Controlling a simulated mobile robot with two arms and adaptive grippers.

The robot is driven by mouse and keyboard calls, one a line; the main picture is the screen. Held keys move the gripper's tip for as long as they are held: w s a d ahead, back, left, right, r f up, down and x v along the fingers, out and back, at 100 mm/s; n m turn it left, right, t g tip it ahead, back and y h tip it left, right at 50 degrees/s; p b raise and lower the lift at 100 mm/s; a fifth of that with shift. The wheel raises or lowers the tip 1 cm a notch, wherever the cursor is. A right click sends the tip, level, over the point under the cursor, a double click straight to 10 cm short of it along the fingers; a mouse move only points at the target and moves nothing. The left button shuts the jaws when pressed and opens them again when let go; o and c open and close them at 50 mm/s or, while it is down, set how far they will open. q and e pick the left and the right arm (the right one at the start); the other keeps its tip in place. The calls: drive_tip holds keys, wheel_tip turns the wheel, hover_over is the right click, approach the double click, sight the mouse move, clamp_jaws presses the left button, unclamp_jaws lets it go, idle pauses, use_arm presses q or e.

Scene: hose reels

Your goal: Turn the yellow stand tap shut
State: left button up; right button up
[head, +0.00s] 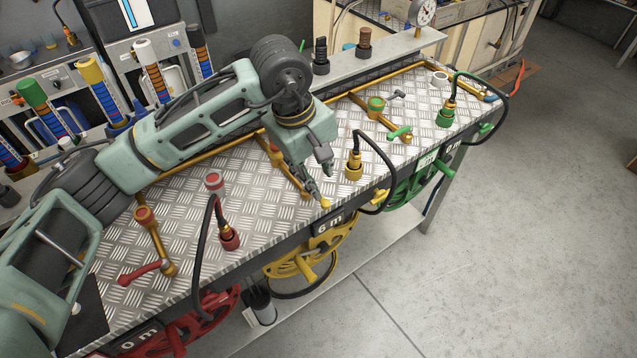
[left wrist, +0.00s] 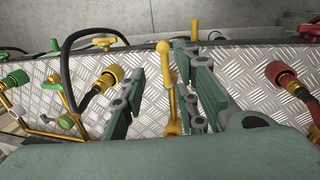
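The yellow stand tap shows as a thin lever with a round yellow knob (head: 326,203) at the front edge of the bench, above the yellow reel. In the left wrist view its lever (left wrist: 164,62) stands lengthwise between the fingers. My left gripper (head: 317,183) is lowered over the tap. It is open, with one finger on each side of the lever (left wrist: 162,75); a gap shows on the left, and I cannot tell whether the right finger touches. In the head view the gripper hides most of the tap. My right gripper is not in view.
A yellow hose connector (head: 354,166) with a black hose stands right of the gripper. The yellow reel (head: 300,258) hangs below the edge. A red tap handle (head: 140,273) and red connector (head: 229,238) are left; a green tap handle (head: 399,133) and green connector (head: 445,117) are right.

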use_arm(q)
drive_tip(key=x, duration=0.2)
drive_tip(key=p+x, duration=0.1)
drive_tip(key=x, duration=0.1)
drive_tip(key=p+x, duration=0.1)
drive_tip(key=x, duration=0.1)
drive_tip(key=shift+w+a+f, duration=0.1)
drive_tip(key=shift+a+f, duration=0.05)
drive_tip(key=shift+a, duration=0.15)
drive_tip(key=shift+w+f+p, duration=0.1)
drive_tip(key=shift+f+p, duration=0.2)
drive_tip(key=shift+f, duration=0.3)
drive_tip(key=shift+d, duration=0.1)
clamp_jaws()
drive_tip(key=shift+r, duration=0.1)
